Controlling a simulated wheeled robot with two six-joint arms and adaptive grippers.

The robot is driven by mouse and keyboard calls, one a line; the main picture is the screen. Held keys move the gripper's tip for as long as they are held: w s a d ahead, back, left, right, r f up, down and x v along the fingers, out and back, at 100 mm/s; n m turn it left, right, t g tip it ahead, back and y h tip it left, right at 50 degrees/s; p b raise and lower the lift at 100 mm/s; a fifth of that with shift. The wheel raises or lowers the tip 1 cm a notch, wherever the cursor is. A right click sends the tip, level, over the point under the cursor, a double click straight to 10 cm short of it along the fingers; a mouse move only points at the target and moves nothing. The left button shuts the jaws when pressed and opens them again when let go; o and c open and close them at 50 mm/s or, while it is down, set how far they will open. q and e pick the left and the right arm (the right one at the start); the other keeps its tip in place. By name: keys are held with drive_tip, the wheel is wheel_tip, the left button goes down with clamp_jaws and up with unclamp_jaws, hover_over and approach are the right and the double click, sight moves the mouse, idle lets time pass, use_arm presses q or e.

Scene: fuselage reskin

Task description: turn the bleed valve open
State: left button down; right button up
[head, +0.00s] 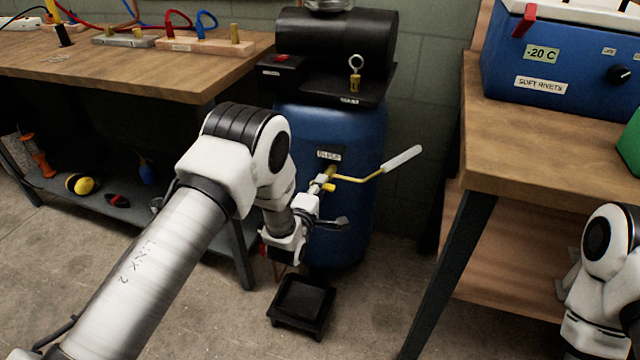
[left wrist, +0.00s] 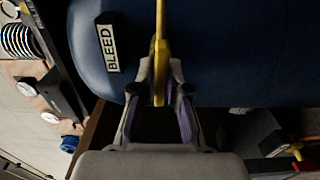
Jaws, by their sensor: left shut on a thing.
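The bleed valve (head: 330,186) is a small yellow fitting low on the front of a blue tank (head: 345,128), under a small label. Its thin yellow lever (head: 362,179) runs right and ends in a white grip (head: 403,158). My left gripper (head: 322,190) is at the valve. In the left wrist view, its fingers (left wrist: 160,92) are shut on the yellow part (left wrist: 160,66), beside the BLEED label (left wrist: 107,42). The fingers hide part of the valve. My right arm shows at the lower right, but its gripper is out of view.
A black tray (head: 302,305) stands on the floor below the valve. A wooden bench (head: 130,68) is at the left and another table (head: 545,165) at the right, bearing a blue box (head: 560,75). A black compressor (head: 335,40) tops the tank.

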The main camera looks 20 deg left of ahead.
use_arm(q)
drive_tip(key=shift+f, duration=0.1)
idle(0.4)
drive_tip(key=c, duration=1.2)
unclamp_jaws()
drive_tip(key=shift+c, duration=0.2)
drive_tip(key=shift+s, duration=0.15)
drive_tip(key=s, duration=1.1)
drive_tip(key=shift+s+a, duration=0.2)
drive_tip(key=shift+s, duration=0.2)
